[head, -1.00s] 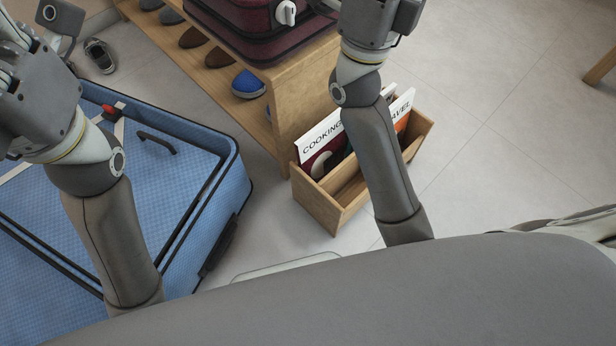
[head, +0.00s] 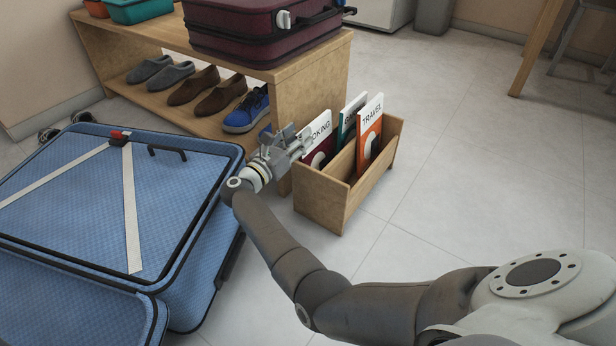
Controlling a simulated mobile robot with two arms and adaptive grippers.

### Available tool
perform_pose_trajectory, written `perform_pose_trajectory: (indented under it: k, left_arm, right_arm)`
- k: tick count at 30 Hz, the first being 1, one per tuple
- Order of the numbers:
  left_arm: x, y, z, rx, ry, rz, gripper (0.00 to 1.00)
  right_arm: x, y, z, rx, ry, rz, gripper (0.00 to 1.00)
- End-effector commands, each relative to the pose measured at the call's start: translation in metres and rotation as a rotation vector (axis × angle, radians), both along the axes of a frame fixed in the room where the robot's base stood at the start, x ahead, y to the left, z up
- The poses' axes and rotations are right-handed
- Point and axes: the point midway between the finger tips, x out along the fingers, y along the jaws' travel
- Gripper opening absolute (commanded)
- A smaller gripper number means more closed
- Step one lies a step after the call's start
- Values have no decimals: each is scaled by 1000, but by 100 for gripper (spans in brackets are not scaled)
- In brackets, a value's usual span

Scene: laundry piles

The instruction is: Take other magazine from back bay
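A wooden magazine rack (head: 335,208) stands on the floor beside the shoe bench. A cooking magazine (head: 319,137) with a dark red cover stands upright at its left, partly hidden by my gripper. A teal magazine (head: 348,122) stands behind an orange travel magazine (head: 369,136); its lower part is hidden. The cooking and teal magazines appear to be on the bench side of the rack, the travel one on the nearer side. My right gripper (head: 298,146) is at the left edge of the cooking magazine. Contact and finger opening are unclear. My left gripper is out of view.
The wooden bench (head: 318,83) carries a maroon suitcase (head: 262,30) and holds several shoes on its shelf. An open blue suitcase (head: 75,215) lies on the floor at left. The floor right of the rack is clear.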

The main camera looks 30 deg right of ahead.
Motion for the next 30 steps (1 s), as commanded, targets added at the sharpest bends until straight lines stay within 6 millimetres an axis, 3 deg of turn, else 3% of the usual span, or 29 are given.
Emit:
perform_pose_trajectory:
  k: [1, 6, 14, 22, 30]
  left_arm:
    - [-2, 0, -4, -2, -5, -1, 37]
    - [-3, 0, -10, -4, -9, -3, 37]
    - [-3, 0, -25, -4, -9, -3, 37]
    - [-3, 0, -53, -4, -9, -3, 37]
    - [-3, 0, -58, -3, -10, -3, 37]
  right_arm:
    - [0, -1, -12, 26, 0, -4, 38]
    - [3, -10, -24, 57, -1, -11, 38]
    - [13, -30, -23, 56, -2, -9, 38]
    - [27, -58, -21, 53, -2, -9, 38]
    - [33, -71, -17, 54, 1, -7, 38]
